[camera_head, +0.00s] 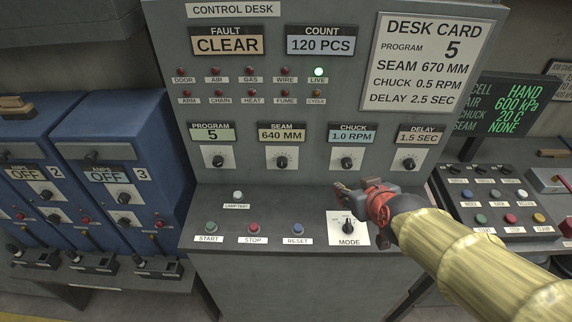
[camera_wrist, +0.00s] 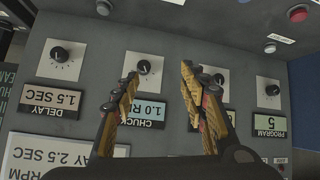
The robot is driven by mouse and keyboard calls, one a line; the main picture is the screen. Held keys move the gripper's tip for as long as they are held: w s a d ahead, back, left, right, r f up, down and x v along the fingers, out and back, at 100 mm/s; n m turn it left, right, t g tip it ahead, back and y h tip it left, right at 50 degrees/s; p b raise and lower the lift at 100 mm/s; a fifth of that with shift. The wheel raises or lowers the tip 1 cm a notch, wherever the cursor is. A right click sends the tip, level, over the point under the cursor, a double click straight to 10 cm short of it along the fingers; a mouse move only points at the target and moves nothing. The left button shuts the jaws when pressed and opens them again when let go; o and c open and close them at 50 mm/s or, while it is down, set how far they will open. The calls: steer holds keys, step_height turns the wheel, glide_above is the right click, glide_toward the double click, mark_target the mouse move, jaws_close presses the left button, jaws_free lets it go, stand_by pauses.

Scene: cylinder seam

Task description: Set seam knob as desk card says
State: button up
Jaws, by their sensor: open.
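The desk card (camera_head: 425,62) reads program 5, seam 670 mm, chuck 0.5 rpm, delay 2.5 sec. The seam display (camera_head: 282,133) reads 640 MM. Below it is the black seam knob (camera_head: 281,162) on a white plate. In the head view my gripper (camera_head: 345,188) is low and to the right of this knob, in front of the panel. In the upside-down wrist view my gripper (camera_wrist: 158,70) is open and empty. The chuck knob (camera_wrist: 144,66) shows between its fingers, and the seam knob (camera_wrist: 219,79) shows beside the right finger, which partly covers its plate.
The program knob (camera_head: 218,161), chuck knob (camera_head: 344,162) and delay knob (camera_head: 409,164) share the row. Displays read program 5, chuck 1.0 RPM, delay 1.5 SEC. The mode knob (camera_head: 348,227) is below my gripper. Start, stop and reset buttons are on the lower shelf. FAULT reads CLEAR.

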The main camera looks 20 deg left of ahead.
steer(key=w+a+f+n+t+p, duration=0.2)
steer(key=w+a, duration=0.2)
steer(key=a, duration=0.2)
steer(key=w+a+f+n+t+p, duration=0.1)
steer(key=w+a+n+p, duration=0.15)
steer(key=a, duration=0.35)
steer(key=n+t+p, duration=0.5)
glide_toward(282, 166)
steer(key=w, duration=0.1)
steer(key=shift+y, duration=0.3)
steer(key=shift+x, duration=3.9)
steer(key=shift+c, duration=0.2)
jaws_close()
